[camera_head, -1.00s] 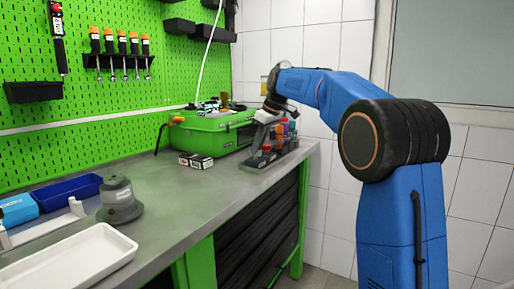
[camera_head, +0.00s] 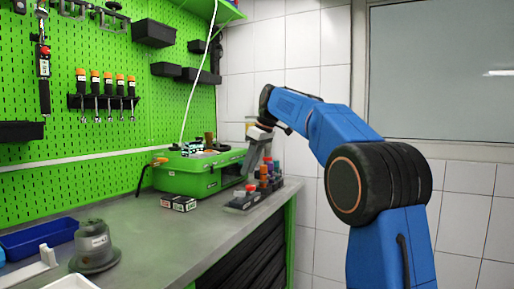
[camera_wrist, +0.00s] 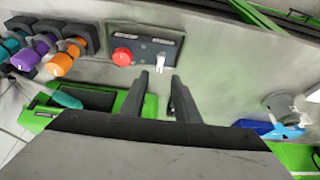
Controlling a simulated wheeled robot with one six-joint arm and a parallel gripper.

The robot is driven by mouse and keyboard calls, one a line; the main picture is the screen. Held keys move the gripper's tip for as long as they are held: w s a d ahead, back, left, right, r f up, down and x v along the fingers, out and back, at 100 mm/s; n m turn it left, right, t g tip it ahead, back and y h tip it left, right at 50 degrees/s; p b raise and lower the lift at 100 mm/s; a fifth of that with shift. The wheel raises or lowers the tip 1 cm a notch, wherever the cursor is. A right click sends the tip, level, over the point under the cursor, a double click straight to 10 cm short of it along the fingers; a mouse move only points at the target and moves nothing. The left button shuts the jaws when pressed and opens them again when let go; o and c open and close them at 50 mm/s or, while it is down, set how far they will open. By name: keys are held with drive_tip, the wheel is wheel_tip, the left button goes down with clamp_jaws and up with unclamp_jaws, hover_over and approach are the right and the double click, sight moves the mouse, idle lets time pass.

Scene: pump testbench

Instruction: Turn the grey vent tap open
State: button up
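The grey vent tap (camera_wrist: 161,62) shows in the wrist view as a small pale lever on a dark labelled panel (camera_wrist: 185,53), with a red knob (camera_wrist: 122,57) to its left. My gripper (camera_wrist: 160,77) is open, its two dark fingers apart. The tap appears just ahead of the gap between the fingertips; I see no clear contact. In the head view my gripper (camera_head: 254,160) points down above the valve block (camera_head: 241,202) at the bench's far right end. The tap itself is too small or hidden to make out there.
Orange, purple and teal knobs (camera_wrist: 61,63) stand in a row beside the panel. A green case (camera_head: 185,182) sits behind the block, with small boxes (camera_head: 178,203) before it. A grey round device (camera_head: 94,247) and blue tray (camera_head: 40,238) stand nearer. The middle of the bench is clear.

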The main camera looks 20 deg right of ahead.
drive_tip(key=v, duration=0.8)
drive_tip(key=shift+r, duration=0.25)
